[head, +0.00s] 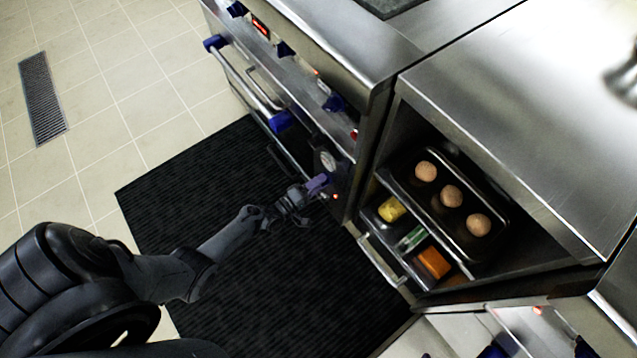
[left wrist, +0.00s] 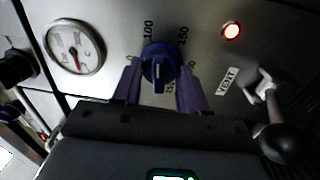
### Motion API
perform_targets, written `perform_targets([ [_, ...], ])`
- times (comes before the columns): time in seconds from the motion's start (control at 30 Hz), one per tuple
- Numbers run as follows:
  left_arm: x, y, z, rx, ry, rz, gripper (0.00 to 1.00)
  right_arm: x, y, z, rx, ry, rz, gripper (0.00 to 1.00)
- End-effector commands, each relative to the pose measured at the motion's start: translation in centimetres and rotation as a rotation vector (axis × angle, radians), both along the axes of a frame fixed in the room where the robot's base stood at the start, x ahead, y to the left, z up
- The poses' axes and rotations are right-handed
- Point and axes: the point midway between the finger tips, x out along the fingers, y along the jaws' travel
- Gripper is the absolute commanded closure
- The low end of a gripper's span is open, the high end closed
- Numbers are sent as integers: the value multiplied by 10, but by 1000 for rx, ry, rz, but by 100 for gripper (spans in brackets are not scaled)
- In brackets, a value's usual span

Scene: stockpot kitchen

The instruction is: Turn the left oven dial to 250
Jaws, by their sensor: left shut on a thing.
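The blue oven dial (left wrist: 160,62) sits on the steel front panel in the left wrist view. The marks 100 and 150 show above it; lower numbers are partly hidden by the dial and fingers. A pale line on the dial's face runs roughly downward in that view, but its exact reading is unclear. My left gripper (left wrist: 160,84) has one purple finger on each side of the dial and is shut on it. In the head view my left gripper (head: 317,184) is at the oven's lower front panel, covering the dial. My right gripper is in neither view.
A round gauge (left wrist: 75,46) and a lit red lamp (left wrist: 231,30) flank the dial. A toggle switch (left wrist: 266,86) is at right. The oven handle (head: 245,80) juts out nearby. An open shelf with a tray (head: 490,250) of round brown items stands right of the oven.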

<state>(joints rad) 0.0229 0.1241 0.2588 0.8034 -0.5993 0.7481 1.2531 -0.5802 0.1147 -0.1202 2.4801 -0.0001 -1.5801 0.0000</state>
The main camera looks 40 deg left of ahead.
Motion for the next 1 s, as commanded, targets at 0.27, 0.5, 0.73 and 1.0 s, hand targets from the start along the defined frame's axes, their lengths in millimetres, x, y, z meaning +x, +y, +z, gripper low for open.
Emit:
perform_targets([
  [0.27,0,1,1,260,-49,0,88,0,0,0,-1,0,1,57],
  [0.5,0,1,2,485,-92,-1,88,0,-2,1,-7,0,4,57],
  [0.73,0,1,3,699,-132,-1,88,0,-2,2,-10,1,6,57],
  [1.0,0,1,4,951,-180,-1,88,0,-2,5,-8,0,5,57],
])
